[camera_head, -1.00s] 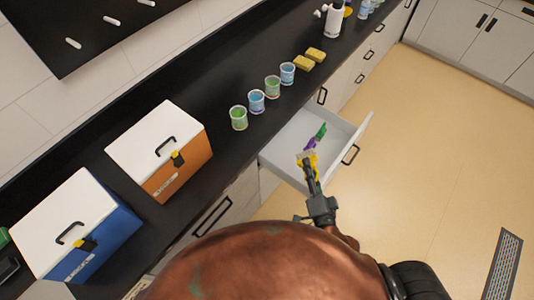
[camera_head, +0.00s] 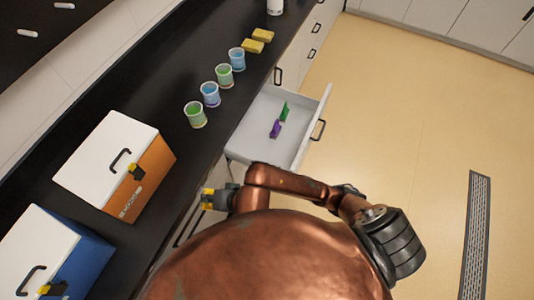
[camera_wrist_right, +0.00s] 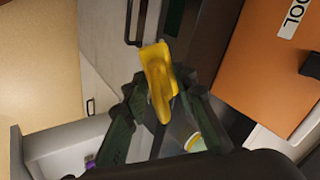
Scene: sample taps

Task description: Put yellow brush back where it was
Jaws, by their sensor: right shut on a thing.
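The yellow brush (camera_head: 207,192) is held by my right gripper (camera_head: 218,198) at the counter's front edge, beside the orange box. The right wrist view shows the yellow brush (camera_wrist_right: 158,75) between the dark fingers of the right gripper (camera_wrist_right: 160,110), its head sticking out past them. An open white drawer (camera_head: 243,146) stands to the right of the gripper in the head view. A purple brush (camera_head: 275,128) and a green brush (camera_head: 285,112) lie inside it, apart from the yellow one. My left gripper is not in view.
An orange box (camera_head: 150,178) and a blue box (camera_head: 82,262) with white lids stand on the black counter (camera_head: 165,90). Several cups (camera_head: 195,114) and yellow sponges (camera_head: 257,41) line its front part.

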